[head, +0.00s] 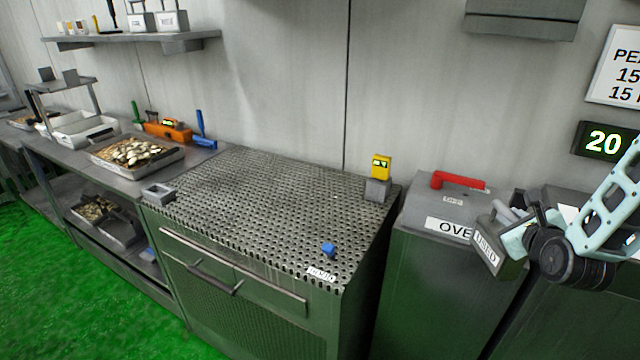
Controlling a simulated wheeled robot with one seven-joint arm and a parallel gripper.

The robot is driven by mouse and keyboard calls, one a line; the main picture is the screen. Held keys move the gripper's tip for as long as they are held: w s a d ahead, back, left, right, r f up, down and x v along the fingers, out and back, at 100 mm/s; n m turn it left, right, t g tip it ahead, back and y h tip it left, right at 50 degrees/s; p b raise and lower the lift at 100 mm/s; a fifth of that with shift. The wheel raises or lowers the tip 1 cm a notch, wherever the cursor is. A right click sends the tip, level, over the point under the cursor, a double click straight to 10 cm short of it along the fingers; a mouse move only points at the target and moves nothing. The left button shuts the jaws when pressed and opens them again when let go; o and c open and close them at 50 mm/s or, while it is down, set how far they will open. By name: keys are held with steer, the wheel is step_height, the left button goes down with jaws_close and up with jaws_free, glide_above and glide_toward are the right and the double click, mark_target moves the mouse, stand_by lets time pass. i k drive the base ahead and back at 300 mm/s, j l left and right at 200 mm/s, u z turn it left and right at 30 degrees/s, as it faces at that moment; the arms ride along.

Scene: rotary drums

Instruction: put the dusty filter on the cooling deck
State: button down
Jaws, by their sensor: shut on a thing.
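My gripper (512,232) is at the right, in front of the oven unit and well to the right of the cooling deck. It is shut on a tilted grey block (486,262) with a white label that seems to read USED; this looks like the dusty filter. The gripper's fingertips are partly hidden by the block and the wrist. The cooling deck appears to be the perforated metal top (265,200) of the middle cabinet. On it are a yellow device on a grey block (380,178), a small blue piece (328,249) and a square grey frame (158,194).
The oven unit (440,265) stands right of the deck, with a red handle (458,182) on top. A tray of food pieces (137,158) lies on the left counter. A wall shelf (135,40) holds labelled grey boxes. Most of the deck is bare.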

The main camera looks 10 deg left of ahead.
mark_target(271, 195)
steer(key=i+j+u, duration=0.2)
steer(key=i+u, duration=0.25)
steer(key=i+l+u, duration=0.2)
steer(key=i, duration=0.2)
steer(key=i+l+u, duration=0.2)
steer(key=i, duration=0.2)
steer(key=j, duration=0.1)
